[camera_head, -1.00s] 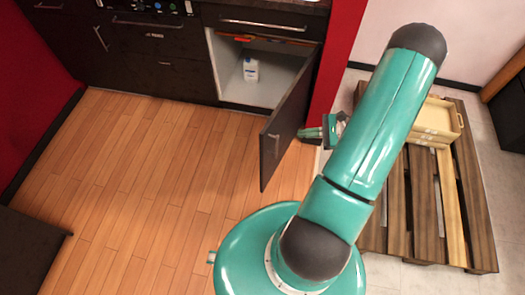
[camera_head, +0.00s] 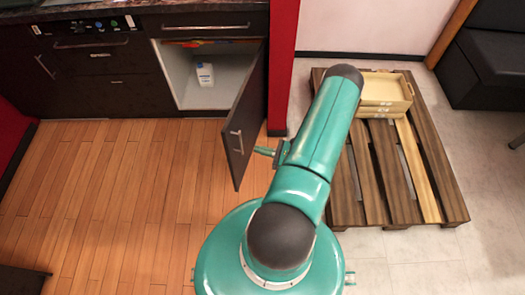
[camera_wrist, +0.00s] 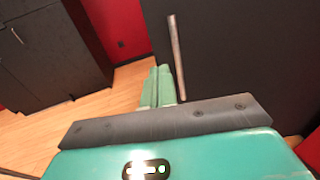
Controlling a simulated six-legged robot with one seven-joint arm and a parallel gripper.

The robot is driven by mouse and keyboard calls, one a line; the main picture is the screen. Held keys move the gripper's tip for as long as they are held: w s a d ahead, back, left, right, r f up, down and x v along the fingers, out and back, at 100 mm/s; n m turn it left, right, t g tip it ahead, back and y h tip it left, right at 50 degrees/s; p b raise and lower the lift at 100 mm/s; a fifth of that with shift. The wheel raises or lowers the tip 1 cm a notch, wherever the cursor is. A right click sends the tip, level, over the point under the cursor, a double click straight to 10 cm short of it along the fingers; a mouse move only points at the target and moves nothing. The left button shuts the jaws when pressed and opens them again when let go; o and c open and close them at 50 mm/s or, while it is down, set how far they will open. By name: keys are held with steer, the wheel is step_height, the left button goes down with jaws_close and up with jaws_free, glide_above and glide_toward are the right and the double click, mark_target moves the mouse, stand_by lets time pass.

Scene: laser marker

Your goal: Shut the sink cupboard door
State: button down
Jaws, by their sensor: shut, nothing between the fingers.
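The sink cupboard door (camera_head: 250,115) is dark and stands wide open, swung out from the right side of the cupboard opening. Its metal bar handle (camera_head: 237,142) is near the free edge, on the outer face. My gripper (camera_head: 264,151) is shut and empty, on the outer-face side of the door near the handle. In the wrist view the door (camera_wrist: 235,60) fills the right side, with the handle (camera_wrist: 176,55) just beyond and right of my fingertips (camera_wrist: 158,72). I cannot tell whether the fingers touch the door.
The open cupboard (camera_head: 180,75) holds a white bottle (camera_head: 205,74). A red wall end (camera_head: 283,65) stands right of the door. A wooden pallet (camera_head: 345,195) with light trays (camera_head: 385,95) lies to the right. The wood floor (camera_head: 110,200) left of the door is clear.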

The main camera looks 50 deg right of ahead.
mark_target(229, 143)
steer(key=x, duration=1)
steer(key=shift+w, duration=0.15)
